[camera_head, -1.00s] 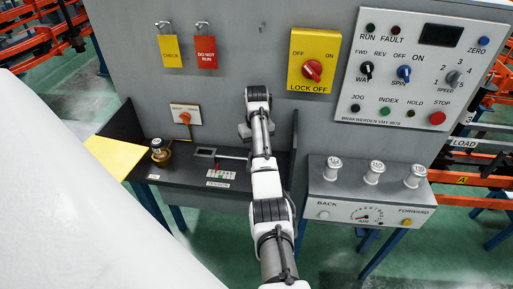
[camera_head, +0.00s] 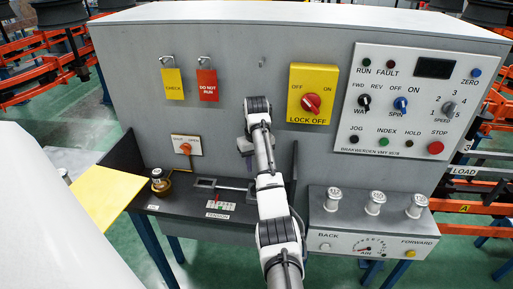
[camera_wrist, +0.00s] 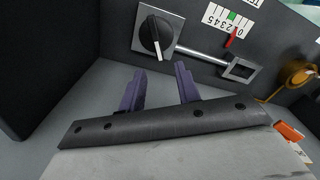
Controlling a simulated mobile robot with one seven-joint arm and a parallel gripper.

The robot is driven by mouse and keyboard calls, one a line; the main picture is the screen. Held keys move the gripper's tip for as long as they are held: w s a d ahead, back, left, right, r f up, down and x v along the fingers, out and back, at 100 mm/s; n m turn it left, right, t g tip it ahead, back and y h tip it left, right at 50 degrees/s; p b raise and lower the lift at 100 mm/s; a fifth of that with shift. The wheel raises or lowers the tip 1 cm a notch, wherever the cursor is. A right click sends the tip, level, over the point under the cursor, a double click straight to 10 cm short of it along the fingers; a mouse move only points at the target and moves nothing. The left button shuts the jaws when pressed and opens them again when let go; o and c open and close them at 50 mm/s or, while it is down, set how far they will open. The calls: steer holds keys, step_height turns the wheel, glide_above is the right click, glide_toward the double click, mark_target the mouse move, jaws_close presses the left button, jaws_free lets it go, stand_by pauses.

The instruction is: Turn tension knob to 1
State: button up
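The tension knob (camera_wrist: 155,34) is black and round with a white pointer line, on a pale square plate in the wrist view. A slotted bar and a numbered scale (camera_wrist: 229,19) with green marking and a red pointer are right of it; the exact reading is unclear. In the head view the scale (camera_head: 222,206) lies on the dark shelf, and my arm hides the knob. My gripper (camera_wrist: 161,86) is open and empty, its two purple fingers apart and below the knob in the wrist picture, not around it. It shows partly in the head view (camera_head: 245,146).
A brass weight-like piece (camera_head: 160,182) and an orange switch (camera_head: 186,149) are left of the scale. A dark upright divider (camera_head: 294,170) and a grey box with several white knobs (camera_head: 330,222) stand to the right. The red lockout switch (camera_head: 311,103) is above.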

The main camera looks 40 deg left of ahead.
steer(key=shift+w+r, duration=0.15)
steer(key=shift+r, duration=0.3)
steer(key=shift+d+r, duration=0.2)
steer(key=shift+r, duration=2.75)
steer(key=shift+s, duration=0.2)
